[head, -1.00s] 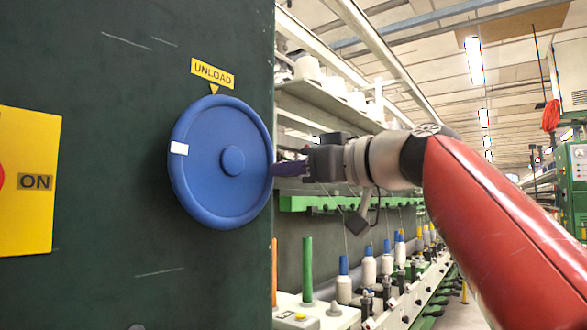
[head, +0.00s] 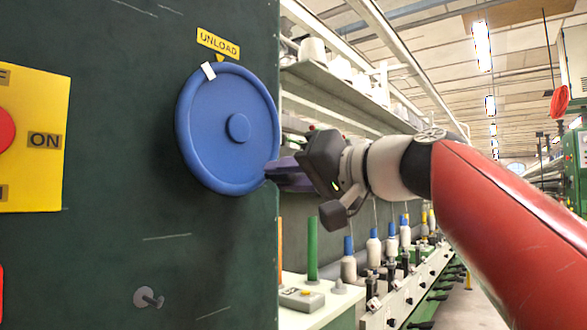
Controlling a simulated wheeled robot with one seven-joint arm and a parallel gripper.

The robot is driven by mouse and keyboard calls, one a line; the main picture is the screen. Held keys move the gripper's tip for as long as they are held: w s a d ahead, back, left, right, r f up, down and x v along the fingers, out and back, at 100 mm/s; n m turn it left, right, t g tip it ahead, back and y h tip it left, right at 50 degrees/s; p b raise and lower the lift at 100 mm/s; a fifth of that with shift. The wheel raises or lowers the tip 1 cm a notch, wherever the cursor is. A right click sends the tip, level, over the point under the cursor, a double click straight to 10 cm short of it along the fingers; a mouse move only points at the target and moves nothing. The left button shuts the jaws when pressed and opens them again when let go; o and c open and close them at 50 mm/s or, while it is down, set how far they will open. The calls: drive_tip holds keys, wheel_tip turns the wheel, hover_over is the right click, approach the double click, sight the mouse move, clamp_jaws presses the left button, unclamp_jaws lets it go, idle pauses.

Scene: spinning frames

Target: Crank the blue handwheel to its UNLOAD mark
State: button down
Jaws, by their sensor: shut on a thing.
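The blue handwheel (head: 228,140) is mounted on a dark green panel. A white mark (head: 208,71) on its rim sits near the top, slightly left of the small yellow pointer (head: 221,58) under the yellow UNLOAD label (head: 218,43). The mark and pointer are close but not in line. My gripper (head: 273,174) comes in from the right and is shut on the handwheel at the lower right of its rim. The fingertips are partly hidden at the rim, so their exact grip is hard to see.
The yellow plate (head: 35,140) with a red button and ON label is on the panel at left. A small metal knob (head: 148,298) sticks out low on the panel. Right of the panel edge, spinning frames with bobbins (head: 348,260) and an upper shelf recede.

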sight(239, 191)
drive_tip(key=shift+s+a+f+m+p, duration=0.15)
drive_tip(key=shift+s+a+f+m, duration=0.4)
drive_tip(key=shift+m, duration=0.8)
drive_tip(key=shift+s+a+f+m+p, duration=0.2)
drive_tip(key=shift+s+a+m, duration=0.6)
drive_tip(key=shift+m, duration=0.6)
drive_tip(key=shift+s+a+f+m+p, duration=0.15)
drive_tip(key=shift+s+a+f+m, duration=0.3)
drive_tip(key=shift+s+m, duration=0.7)
drive_tip(key=shift+w, duration=0.2)
drive_tip(key=c, duration=1.2)
unclamp_jaws()
drive_tip(key=shift+c, duration=0.2)
drive_tip(key=v, duration=0.7)
drive_tip(key=shift+s+d+b, duration=0.2)
drive_tip(key=shift+d+b, duration=0.1)
drive_tip(key=shift+d, duration=0.1)
